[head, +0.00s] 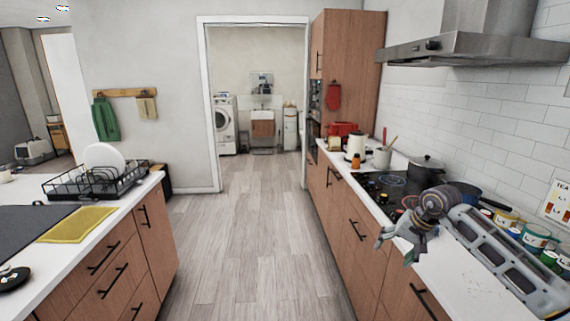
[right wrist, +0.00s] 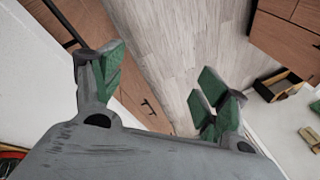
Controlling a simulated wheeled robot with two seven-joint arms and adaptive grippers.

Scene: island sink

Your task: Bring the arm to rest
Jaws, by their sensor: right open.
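My right arm comes in from the right in the head view, over the right-hand counter (head: 465,294). Its gripper (head: 394,246) hangs at the counter's front edge, beside the cabinet fronts. In the right wrist view the green-padded fingers of the gripper (right wrist: 160,88) stand wide apart with nothing between them. The wood floor (right wrist: 165,60) shows beyond them. My left gripper is not in view.
A cooktop (head: 392,190) with a dark pot (head: 426,172) lies behind my right gripper. Several cans stand along the wall. The island at left holds a dish rack (head: 95,183) and yellow cloth (head: 77,224). The aisle floor (head: 250,245) is clear.

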